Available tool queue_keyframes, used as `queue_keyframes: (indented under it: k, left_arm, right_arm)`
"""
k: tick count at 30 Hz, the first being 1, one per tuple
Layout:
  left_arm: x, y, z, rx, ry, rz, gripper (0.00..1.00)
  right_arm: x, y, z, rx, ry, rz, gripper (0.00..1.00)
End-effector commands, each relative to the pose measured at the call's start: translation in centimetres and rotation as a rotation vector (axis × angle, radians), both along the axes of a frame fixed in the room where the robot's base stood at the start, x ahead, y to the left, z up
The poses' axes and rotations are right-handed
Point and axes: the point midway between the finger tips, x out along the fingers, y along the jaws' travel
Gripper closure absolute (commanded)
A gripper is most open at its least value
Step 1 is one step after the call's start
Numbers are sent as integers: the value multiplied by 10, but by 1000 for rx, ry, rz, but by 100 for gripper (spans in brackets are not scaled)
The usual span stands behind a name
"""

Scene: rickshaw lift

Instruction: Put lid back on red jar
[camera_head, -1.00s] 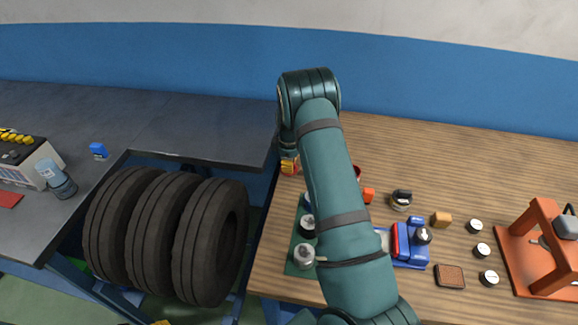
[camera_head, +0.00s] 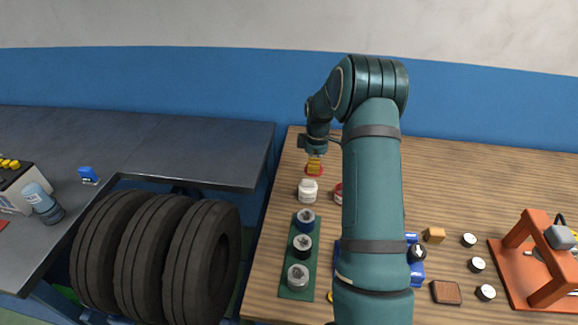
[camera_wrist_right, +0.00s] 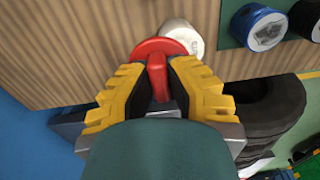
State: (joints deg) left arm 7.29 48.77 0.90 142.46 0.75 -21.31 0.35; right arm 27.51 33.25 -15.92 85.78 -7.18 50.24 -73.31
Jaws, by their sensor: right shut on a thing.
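My right gripper (camera_head: 314,161) is at the far left of the wooden table, its yellow fingers shut on the red lid (camera_wrist_right: 158,67). In the right wrist view the fingers pinch the lid's upright red grip, with its round disc beyond them. In the head view the lid (camera_head: 314,172) shows as a red rim under the fingertips, behind the white jar. The red jar (camera_head: 338,193) stands just right of the white jar, mostly hidden by my right arm; its top cannot be made out. My left gripper is out of view.
The white jar (camera_head: 308,191) stands close to the lid and also shows in the right wrist view (camera_wrist_right: 181,36). A green tray (camera_head: 290,277) with several round pieces lies nearer. An orange press frame (camera_head: 548,262) stands right. Tires (camera_head: 155,250) stand left of the table.

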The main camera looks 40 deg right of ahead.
Motion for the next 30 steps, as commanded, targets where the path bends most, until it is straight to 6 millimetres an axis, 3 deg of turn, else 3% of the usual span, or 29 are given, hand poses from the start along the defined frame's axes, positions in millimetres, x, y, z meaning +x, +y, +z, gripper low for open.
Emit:
queue_keyframes:
  k: [1,6,12,20,30]
  left_arm:
    - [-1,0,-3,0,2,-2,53]
    - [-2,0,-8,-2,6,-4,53]
    - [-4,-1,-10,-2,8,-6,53]
    - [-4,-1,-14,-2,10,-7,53]
    - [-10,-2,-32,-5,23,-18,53]
  right_arm:
    - [-17,-12,1,0,-2,-9,100]
    - [-57,-35,9,-9,-4,-3,100]
    - [-84,-48,16,-23,-4,7,100]
    - [-90,-51,14,-27,-2,11,100]
    - [-90,-51,-11,-26,-3,11,100]
